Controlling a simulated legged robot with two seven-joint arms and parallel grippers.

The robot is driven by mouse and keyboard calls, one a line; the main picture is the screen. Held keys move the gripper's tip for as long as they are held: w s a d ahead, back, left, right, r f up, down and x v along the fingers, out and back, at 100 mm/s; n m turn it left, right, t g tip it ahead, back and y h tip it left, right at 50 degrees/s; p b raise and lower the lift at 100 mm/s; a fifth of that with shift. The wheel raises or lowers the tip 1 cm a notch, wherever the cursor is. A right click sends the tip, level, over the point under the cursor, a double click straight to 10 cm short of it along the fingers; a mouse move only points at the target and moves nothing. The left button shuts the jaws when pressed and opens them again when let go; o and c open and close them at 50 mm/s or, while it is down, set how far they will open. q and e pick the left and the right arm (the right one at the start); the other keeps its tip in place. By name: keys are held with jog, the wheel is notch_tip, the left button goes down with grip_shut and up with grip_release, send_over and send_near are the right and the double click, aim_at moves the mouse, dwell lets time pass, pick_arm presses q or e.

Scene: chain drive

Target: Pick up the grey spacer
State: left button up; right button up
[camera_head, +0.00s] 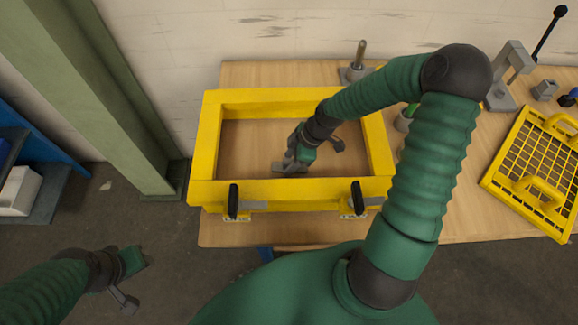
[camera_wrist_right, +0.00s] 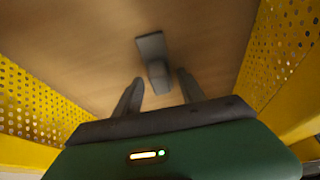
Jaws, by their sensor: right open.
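A small grey block, which looks like the grey spacer (camera_wrist_right: 151,45), lies on the wooden surface inside the yellow frame (camera_head: 290,192). In the right wrist view it is just ahead of my right gripper (camera_wrist_right: 159,77), whose two fingers are apart with the block's near end between or just beyond their tips. I cannot tell whether they touch it.
Yellow frame walls, perforated inside, stand around my right gripper; two black handles (camera_head: 233,201) are on its front. A yellow grid basket (camera_head: 540,165) lies at the right. A grey post on a base (camera_head: 357,68) stands behind the frame. A green column (camera_head: 95,90) stands left.

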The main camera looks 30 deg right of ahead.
jog(key=shift+w+d+f, duration=0.15)
jog(key=shift+d+f, duration=0.05)
jog(key=shift+f, duration=0.3)
jog(key=shift+a+r, duration=0.2)
jog(key=shift+a, duration=0.25)
jog(key=c, duration=0.7)
grip_shut()
jog(key=shift+d, duration=0.2)
